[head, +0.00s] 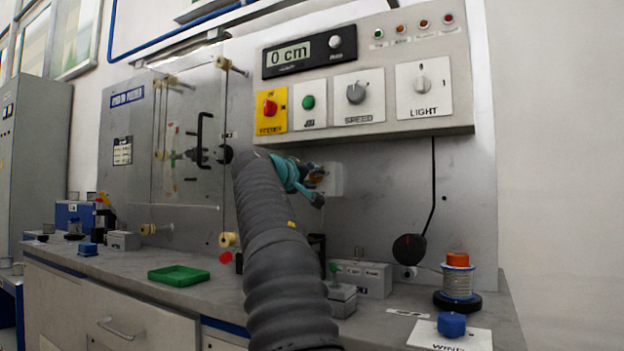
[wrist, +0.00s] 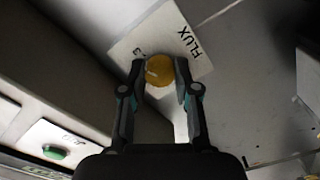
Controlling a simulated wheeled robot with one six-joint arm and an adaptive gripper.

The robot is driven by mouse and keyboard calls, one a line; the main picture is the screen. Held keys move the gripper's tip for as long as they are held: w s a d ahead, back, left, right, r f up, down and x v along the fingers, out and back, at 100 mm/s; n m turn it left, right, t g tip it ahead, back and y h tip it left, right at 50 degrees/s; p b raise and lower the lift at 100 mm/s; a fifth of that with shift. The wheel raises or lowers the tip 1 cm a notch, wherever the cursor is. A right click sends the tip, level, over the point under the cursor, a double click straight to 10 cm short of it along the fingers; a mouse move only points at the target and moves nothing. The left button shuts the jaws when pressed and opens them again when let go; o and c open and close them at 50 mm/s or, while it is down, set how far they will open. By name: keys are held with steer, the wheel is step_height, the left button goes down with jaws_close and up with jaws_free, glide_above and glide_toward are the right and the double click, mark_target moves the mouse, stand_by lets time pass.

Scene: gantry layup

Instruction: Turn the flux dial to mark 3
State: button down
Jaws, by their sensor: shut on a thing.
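The flux dial (wrist: 159,69) is a round yellow knob on a pale plate (wrist: 211,66) lettered FLUX, in the wrist view. A "3" shows on the plate by the dial's upper left, and a pale pointer line shows on the knob's left part. I cannot tell whether the line meets a mark; the other marks are hidden or unclear. My gripper (wrist: 160,76) has one finger on each side of the knob and is shut on it. In the head view my gripper (head: 314,182) is at the wall under the control box, and its wrist partly hides the plate (head: 336,179).
The control box (head: 365,75) with display, SPEED and LIGHT knobs overhangs the dial. A black cable with a round black piece (head: 409,249) hangs to the right. Below, the bench holds a green tray (head: 179,275), a grey box (head: 362,278) and a wire spool (head: 457,283).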

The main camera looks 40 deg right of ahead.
steer(key=c, duration=0.8)
jaws_free()
steer(key=shift+c, duration=0.2)
steer(key=shift+a, duration=0.1)
steer(key=v, duration=1.2)
